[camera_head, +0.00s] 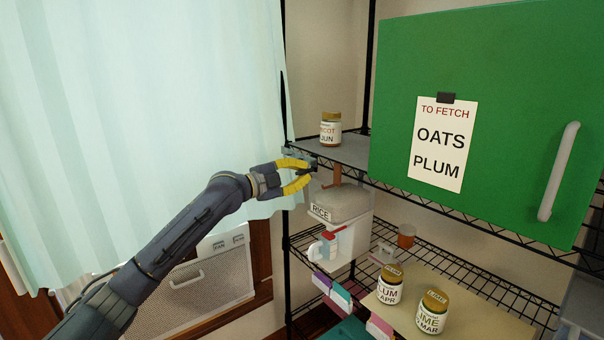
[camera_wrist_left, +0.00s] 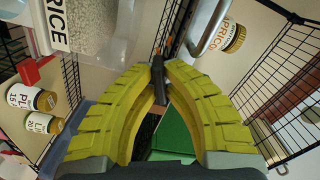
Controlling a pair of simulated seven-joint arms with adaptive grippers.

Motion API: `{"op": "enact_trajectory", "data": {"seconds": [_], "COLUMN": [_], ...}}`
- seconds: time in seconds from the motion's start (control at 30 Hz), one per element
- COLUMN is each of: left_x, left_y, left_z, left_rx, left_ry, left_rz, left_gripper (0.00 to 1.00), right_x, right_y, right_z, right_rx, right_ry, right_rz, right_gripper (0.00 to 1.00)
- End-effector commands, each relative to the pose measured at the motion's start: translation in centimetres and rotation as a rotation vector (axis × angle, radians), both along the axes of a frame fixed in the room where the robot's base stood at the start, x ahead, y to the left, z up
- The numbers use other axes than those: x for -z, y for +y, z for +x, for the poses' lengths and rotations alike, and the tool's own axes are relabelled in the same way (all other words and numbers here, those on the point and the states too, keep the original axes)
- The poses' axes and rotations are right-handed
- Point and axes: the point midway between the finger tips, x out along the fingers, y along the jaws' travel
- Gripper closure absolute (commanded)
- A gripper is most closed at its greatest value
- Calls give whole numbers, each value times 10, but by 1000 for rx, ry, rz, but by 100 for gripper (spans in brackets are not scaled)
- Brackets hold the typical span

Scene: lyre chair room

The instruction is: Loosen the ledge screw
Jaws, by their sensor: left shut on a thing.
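My left gripper (camera_head: 311,172) is at the left end of the upper wire shelf, just under its grey ledge (camera_head: 345,150). Its yellow fingers are closed on a small black part, the ledge screw (camera_head: 314,168). In the left wrist view the black screw (camera_wrist_left: 158,80) sits between the two fingertips (camera_wrist_left: 160,68). Much of the screw is hidden by the fingers, so I cannot tell how far it is turned. My right gripper is not in view.
An apricot jar (camera_head: 330,129) stands on the ledge above my gripper. A rice bin (camera_head: 340,208) hangs close below right. A green cabinet door (camera_head: 500,110) bears a note reading OATS, PLUM. Plum (camera_head: 389,290) and lime (camera_head: 431,312) jars stand lower. A pale curtain (camera_head: 140,100) hangs left.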

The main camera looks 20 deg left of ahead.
Motion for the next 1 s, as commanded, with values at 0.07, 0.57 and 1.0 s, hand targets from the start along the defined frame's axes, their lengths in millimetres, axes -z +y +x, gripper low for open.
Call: {"op": "enact_trajectory", "data": {"seconds": [0.07, 0.57, 1.0], "left_x": [0, 0, 0], "left_y": [0, 0, 0], "left_z": [0, 0, 0], "left_rx": [-1, 0, 1], "left_ry": [45, 333, 585], "left_rz": [-56, -435, -768], "left_gripper": [100, 100, 100], "right_x": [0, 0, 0], "right_y": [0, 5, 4], "right_z": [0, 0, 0], "right_rx": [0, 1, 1], "right_ry": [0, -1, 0], "right_rz": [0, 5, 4], "right_gripper": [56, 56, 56]}}
